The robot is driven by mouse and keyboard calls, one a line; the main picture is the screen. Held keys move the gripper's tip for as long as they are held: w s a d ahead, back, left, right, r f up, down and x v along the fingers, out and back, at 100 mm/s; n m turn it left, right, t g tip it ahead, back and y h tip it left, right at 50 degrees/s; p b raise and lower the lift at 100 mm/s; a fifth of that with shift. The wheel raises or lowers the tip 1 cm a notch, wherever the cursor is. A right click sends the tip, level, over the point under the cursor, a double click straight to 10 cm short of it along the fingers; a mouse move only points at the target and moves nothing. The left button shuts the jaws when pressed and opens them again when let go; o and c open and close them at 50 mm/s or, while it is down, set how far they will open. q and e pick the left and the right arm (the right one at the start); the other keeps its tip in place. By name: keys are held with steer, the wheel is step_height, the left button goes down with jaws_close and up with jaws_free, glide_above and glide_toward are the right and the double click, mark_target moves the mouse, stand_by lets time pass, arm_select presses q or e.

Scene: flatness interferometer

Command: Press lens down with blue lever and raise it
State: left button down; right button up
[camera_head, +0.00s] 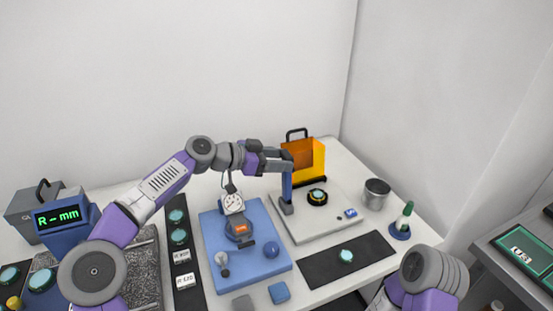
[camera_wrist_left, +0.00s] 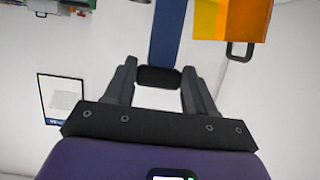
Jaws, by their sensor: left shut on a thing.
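The blue lever (camera_head: 287,187) stands nearly upright at the left side of a pale base plate (camera_head: 328,230). My left gripper (camera_head: 284,162) is at the lever's top and shut on it. In the left wrist view the lever's blue bar (camera_wrist_left: 168,32) runs up from its dark end (camera_wrist_left: 158,77), which sits between the fingers. A teal-topped lens in a black round holder (camera_head: 317,197) is on the plate, right of the lever and apart from it. My right gripper is out of the picture; only part of that arm shows at the lower right.
An orange-yellow box (camera_head: 306,160) stands just behind the lever. A metal cup (camera_head: 376,194) and a green-topped bottle (camera_head: 405,218) are to the right. A blue dial-gauge stand (camera_head: 258,270) is left of the plate. A dark mat (camera_head: 348,262) with another teal lens lies in front.

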arm_select(q)
steer(key=c, duration=0.8)
jaws_free()
steer(key=shift+f, duration=0.8)
steer(key=o, duration=0.4)
steer(key=shift+a+r, duration=0.1)
steer(key=shift+r, duration=0.05)
steer(key=shift+o, duration=0.2)
steer(key=shift+r, duration=0.15)
steer(key=v, duration=0.7)
steer(key=shift+a+r+p, duration=0.15)
steer(key=shift+p, duration=0.2)
steer(key=shift+s, duration=0.1)
